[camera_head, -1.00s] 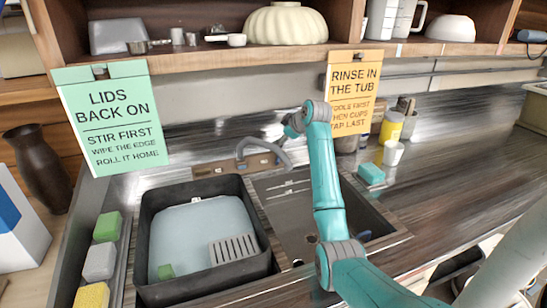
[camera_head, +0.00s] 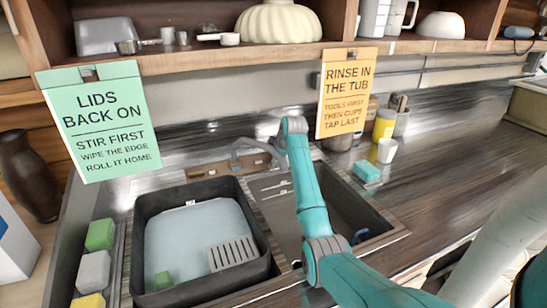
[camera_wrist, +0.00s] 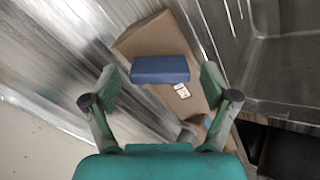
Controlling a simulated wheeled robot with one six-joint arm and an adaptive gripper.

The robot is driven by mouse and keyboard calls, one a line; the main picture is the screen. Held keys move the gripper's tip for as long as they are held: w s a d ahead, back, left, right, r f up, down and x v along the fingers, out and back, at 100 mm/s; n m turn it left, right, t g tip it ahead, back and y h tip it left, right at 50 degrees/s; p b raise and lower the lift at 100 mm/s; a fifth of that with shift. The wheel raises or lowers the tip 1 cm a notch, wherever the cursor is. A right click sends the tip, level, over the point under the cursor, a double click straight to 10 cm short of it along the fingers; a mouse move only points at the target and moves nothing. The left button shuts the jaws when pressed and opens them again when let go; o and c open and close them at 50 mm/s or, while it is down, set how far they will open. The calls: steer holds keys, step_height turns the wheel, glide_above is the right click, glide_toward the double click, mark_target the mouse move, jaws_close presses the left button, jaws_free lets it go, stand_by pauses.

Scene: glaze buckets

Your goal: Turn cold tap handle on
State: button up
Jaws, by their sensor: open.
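A blue bar-shaped tap handle (camera_wrist: 160,69) shows in the wrist view, on a brown wooden panel (camera_wrist: 150,38). It lies crosswise between my gripper's fingers and ahead of them. My gripper (camera_wrist: 160,82) is open, with one finger to each side of the handle and nothing held. I cannot tell the gap in depth. A small white label lies on the panel just below the handle. In the head view the grey curved tap (camera_head: 250,152) stands behind the sink, by the wooden panel (camera_head: 225,166). My gripper and the blue handle are hidden there behind my arm.
A dark tub (camera_head: 147,245) with pale water and a grey slotted piece sits left of the bare sink basin. Sponges line its left side. An orange sign (camera_head: 345,95) and green sign (camera_head: 102,122) hang from the shelf. A white cup (camera_head: 387,150) stands at right.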

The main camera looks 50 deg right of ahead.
steer(key=shift+w+d+f, duration=0.1)
steer(key=shift+w+f, duration=0.1)
steer(key=shift+f, duration=0.1)
steer(key=c, duration=1.2)
steer(key=shift+o, duration=0.2)
steer(key=shift+n, duration=1.5)
steer(key=o, duration=1.2)
steer(key=shift+c, duration=0.2)
